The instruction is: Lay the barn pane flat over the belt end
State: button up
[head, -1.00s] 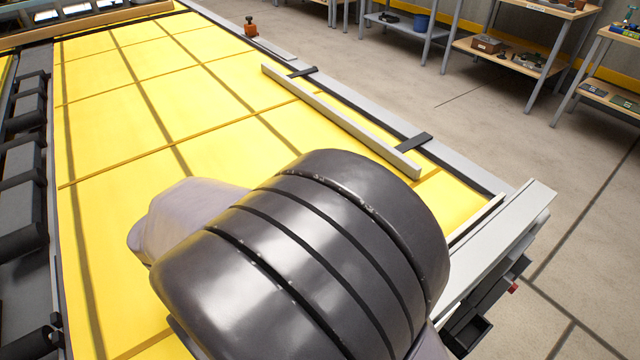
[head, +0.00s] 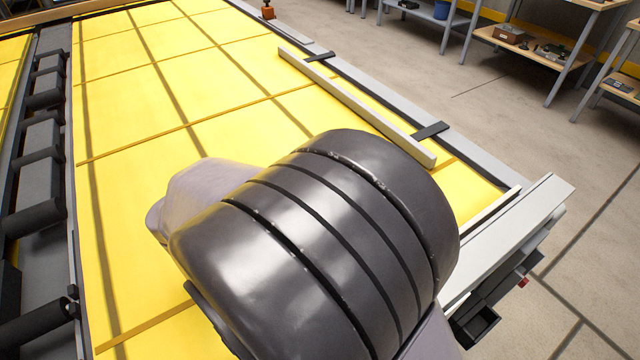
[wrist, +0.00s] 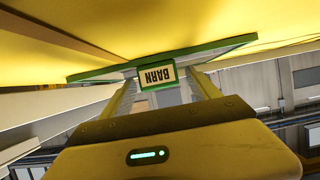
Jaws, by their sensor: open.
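The barn pane (wrist: 100,74) shows in the wrist view as a thin, green-edged plate. Its label (wrist: 158,76) reads BARN and appears upside down. My gripper (wrist: 165,88) reaches up from the bottom of that view, with its two fingers apart, one on each side below the label. I cannot tell whether the fingertips touch the pane. In the head view my large grey arm joint covers the lower middle, and the gripper and pane do not show there. A yellow surface with a grid of darker lines (head: 230,85) fills much of the head view.
A pale rail (head: 355,105) runs along the right side of the yellow surface, with black brackets (head: 430,130) beside it. Dark rollers (head: 35,215) line the left. A grey beam (head: 510,230) stands at the near right corner. Shelves (head: 530,45) stand beyond open floor.

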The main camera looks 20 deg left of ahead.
jog(key=p+v, duration=0.7)
jog(key=v, duration=1)
jog(key=w+d+r+n+g+y, duration=0.1)
jog(key=w+d+r+g, duration=0.15)
jog(key=d, duration=0.55)
jog(key=w+d+r+n+g, duration=0.15)
jog(key=d+g, duration=0.25)
jog(key=d, duration=0.4)
jog(key=s+d+y, duration=0.2)
jog(key=d+y, duration=0.1)
jog(key=d, duration=0.2)
jog(key=s+d+n+y, duration=0.1)
jog(key=s+d+y, duration=0.1)
jog(key=d, duration=0.3)
jog(key=s+d+r+t+y, duration=0.1)
jog(key=s+d+y, duration=0.1)
jog(key=d+y, duration=0.2)
jog(key=shift+s+d, duration=0.35)
jog(key=shift+d, duration=0.45)
jog(key=shift+d+r+t+y, duration=0.1)
jog(key=shift+d+t+y, duration=0.2)
jog(key=shift+t, duration=0.35)
